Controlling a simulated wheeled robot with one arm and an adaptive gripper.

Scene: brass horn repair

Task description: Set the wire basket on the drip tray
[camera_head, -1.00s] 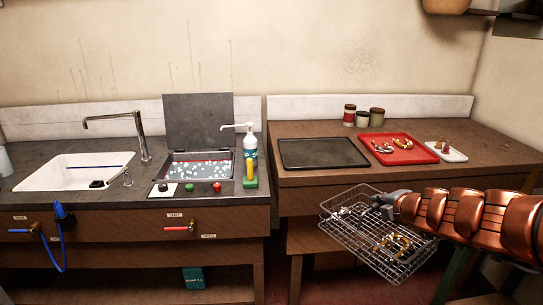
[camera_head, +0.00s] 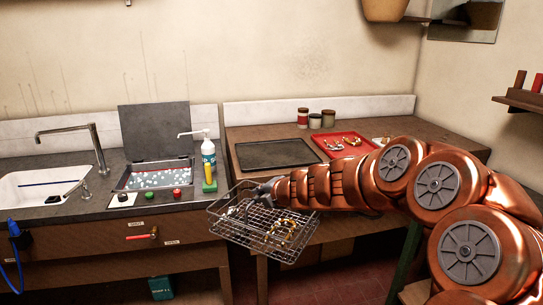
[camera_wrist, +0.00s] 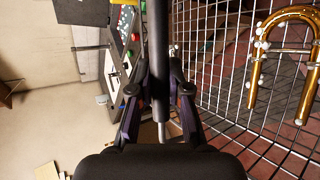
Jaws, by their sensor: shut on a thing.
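The wire basket (camera_head: 262,232) hangs in the air in front of the counters, a little tilted, with brass horn parts (camera_head: 283,229) inside. My gripper (camera_head: 266,190) is shut on the basket at its back rim. In the wrist view my gripper (camera_wrist: 160,90) has its fingers around a dark bar, with the basket's mesh (camera_wrist: 220,60) to the right and a curved brass tube (camera_wrist: 283,50) in it. The drip tray (camera_head: 278,154), a flat dark tray, lies empty on the wooden counter behind and above the basket in the picture, apart from it.
A red tray (camera_head: 343,145) with horn parts sits right of the drip tray, with several jars (camera_head: 316,119) behind. An open tank (camera_head: 160,174), a spray bottle (camera_head: 208,155) and a sink (camera_head: 40,185) are on the left counter. The wooden counter's front edge lies behind the basket.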

